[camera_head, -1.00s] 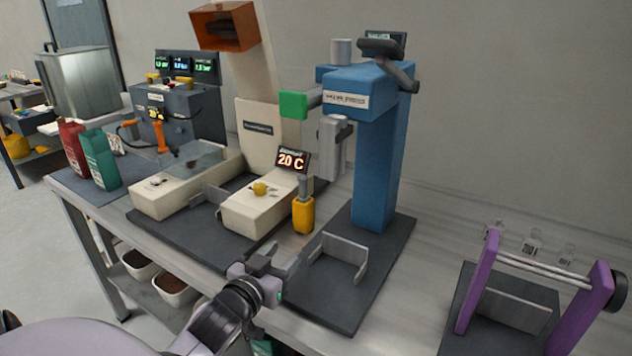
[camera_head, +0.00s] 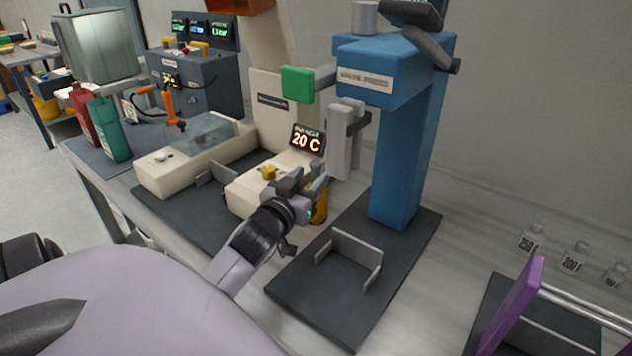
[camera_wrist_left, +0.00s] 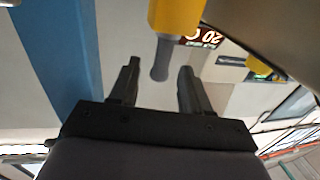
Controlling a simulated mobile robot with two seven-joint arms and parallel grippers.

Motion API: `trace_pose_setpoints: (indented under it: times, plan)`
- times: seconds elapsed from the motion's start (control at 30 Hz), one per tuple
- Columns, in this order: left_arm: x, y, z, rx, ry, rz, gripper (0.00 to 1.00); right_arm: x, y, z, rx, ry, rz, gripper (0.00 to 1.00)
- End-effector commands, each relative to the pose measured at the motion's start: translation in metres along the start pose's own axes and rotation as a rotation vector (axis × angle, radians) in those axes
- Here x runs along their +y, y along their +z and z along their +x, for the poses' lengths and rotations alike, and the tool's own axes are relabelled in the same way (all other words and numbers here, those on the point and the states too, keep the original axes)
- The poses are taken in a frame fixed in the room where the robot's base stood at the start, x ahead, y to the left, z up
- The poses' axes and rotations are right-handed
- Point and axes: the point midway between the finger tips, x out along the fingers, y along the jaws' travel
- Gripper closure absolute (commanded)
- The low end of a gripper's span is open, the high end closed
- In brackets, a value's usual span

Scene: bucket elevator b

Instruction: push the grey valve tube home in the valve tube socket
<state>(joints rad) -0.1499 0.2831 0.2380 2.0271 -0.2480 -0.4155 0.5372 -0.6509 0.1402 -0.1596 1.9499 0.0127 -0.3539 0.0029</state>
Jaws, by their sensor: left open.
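A grey tube (camera_wrist_left: 161,58), which looks like the valve tube, sticks out of a yellow body (camera_wrist_left: 177,14) in the left wrist view, where the scene appears upside down. In the head view the yellow body (camera_head: 320,207) shows in part behind my left gripper (camera_head: 308,186), which hides most of the tube. My left gripper is open. In the wrist view its fingers (camera_wrist_left: 160,84) stand apart, with the tube's end showing between their tips. Contact is not clear. I cannot make out a separate valve tube socket. My right gripper is not in view.
A blue press (camera_head: 405,140) on a dark base (camera_head: 330,320) stands just right of the gripper. A cream machine (camera_head: 245,195) with a 20 C display (camera_head: 307,140) stands behind and left. A purple frame (camera_head: 515,305) is at the lower right.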

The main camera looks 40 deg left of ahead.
Motion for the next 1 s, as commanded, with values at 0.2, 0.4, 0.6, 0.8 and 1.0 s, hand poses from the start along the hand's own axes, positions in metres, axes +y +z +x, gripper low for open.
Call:
trace_pose_setpoints:
  times: [0.2, 0.4, 0.6, 0.8, 1.0]
  plan:
    - [-0.002, 0.003, 0.028, 0.002, 0.0, 0.0, 0.53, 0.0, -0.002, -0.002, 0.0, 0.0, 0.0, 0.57]
    - [-0.001, 0.004, 0.038, 0.0, 0.001, 0.0, 0.53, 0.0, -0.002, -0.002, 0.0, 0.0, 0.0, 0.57]
    - [-0.002, 0.004, 0.038, 0.0, 0.001, 0.0, 0.53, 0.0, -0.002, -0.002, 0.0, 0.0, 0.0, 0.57]
    - [-0.002, 0.004, 0.038, 0.0, 0.001, 0.0, 1.0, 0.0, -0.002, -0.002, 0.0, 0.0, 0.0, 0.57]
    - [-0.001, 0.003, 0.038, 0.003, 0.001, 0.0, 1.0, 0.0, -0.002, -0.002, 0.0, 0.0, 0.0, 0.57]
